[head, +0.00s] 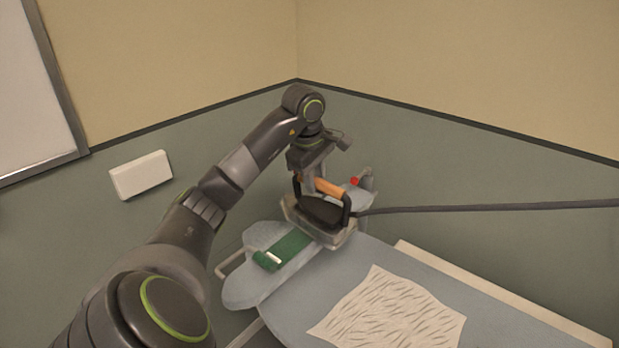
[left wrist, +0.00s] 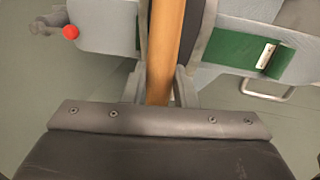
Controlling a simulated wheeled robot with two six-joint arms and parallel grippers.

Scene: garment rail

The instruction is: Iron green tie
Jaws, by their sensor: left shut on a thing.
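The green tie (head: 290,247) lies across a narrow grey-blue sleeve board (head: 240,290), with a white label on its near end. In the left wrist view the tie (left wrist: 238,48) shows on both sides of the iron. My left gripper (head: 312,186) is shut on the tan handle of the iron (head: 322,212); the handle (left wrist: 165,50) runs between its fingers in the left wrist view. The iron is over the sleeve board and covers the middle of the tie. I cannot tell whether its sole touches the tie. My right gripper is not in view.
A dark cord or hose (head: 490,207) runs from the iron to the right edge. A patterned white cloth (head: 388,312) lies on the wider ironing board (head: 300,308). A red ball-like knob (head: 354,181) sits at the sleeve board's far end. A white box (head: 141,175) is on the wall.

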